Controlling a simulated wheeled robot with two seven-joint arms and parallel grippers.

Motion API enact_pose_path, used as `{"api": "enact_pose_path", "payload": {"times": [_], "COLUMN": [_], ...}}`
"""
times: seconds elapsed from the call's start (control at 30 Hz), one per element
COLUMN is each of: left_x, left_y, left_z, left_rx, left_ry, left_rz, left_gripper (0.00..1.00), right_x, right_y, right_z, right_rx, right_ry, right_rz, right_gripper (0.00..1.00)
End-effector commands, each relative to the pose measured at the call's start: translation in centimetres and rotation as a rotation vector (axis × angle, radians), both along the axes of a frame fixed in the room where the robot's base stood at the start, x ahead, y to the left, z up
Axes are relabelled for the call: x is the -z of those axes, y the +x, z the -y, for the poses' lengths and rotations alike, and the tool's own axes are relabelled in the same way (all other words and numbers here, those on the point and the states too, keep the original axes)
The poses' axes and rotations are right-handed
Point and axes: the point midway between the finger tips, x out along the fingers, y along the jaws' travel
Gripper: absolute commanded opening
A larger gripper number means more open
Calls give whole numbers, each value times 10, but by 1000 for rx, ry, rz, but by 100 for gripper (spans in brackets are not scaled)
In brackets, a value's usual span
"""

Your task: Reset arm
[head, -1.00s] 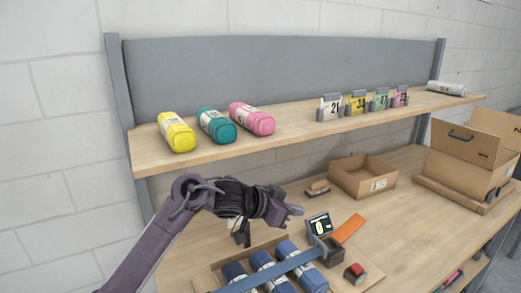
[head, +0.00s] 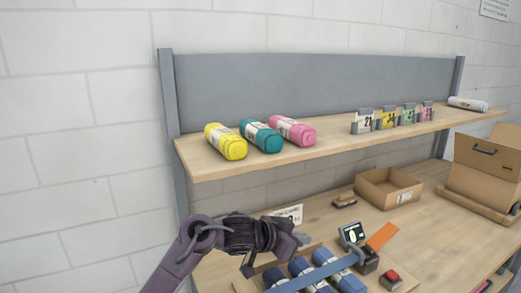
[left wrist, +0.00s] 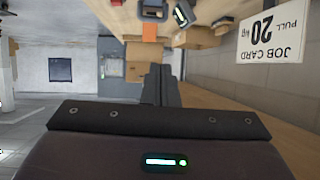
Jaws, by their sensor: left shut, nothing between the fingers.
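My left arm comes in from the lower left in the head view. Its gripper (head: 303,239) is shut and empty, in front of the workbench and left of the small display (head: 352,234). In the left wrist view the closed fingers (left wrist: 161,85) show dark at the centre, touching nothing I can see. A white job card (head: 289,213) stands just behind the left gripper; it also shows upside down in the left wrist view (left wrist: 272,36), reading "PULL 20". My right gripper is not in view.
Blue bottles (head: 325,258) lie in a tray below the left gripper, with a blue strap-like bar (head: 310,276) across them. A red button box (head: 391,279) and open carton (head: 388,187) are to the right. The shelf (head: 330,140) above holds yellow, teal and pink bottles.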

Motion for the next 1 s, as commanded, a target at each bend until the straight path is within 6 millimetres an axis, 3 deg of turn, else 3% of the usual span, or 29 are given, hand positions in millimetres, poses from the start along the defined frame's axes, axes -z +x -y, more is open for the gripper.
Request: {"api": "enact_pose_path", "payload": {"times": [0.27, 0.47, 0.57, 0.8, 1.0], "left_x": [39, 84, 111, 160, 174], "left_y": [-16, -47, -76, -169, -229], "left_z": [-22, -70, -109, -202, -245], "left_rx": [-137, -329, -452, -684, -769], "left_ry": [14, 66, 119, 275, 360], "left_rz": [8, -37, -99, -316, -457], "left_gripper": [0, 0, 0, 0, 0], "right_x": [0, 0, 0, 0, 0], "right_y": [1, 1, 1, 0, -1], "right_z": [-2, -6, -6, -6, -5], "right_rx": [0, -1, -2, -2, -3], "right_ry": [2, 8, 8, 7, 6], "right_rz": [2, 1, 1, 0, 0], "right_gripper": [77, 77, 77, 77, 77]}}
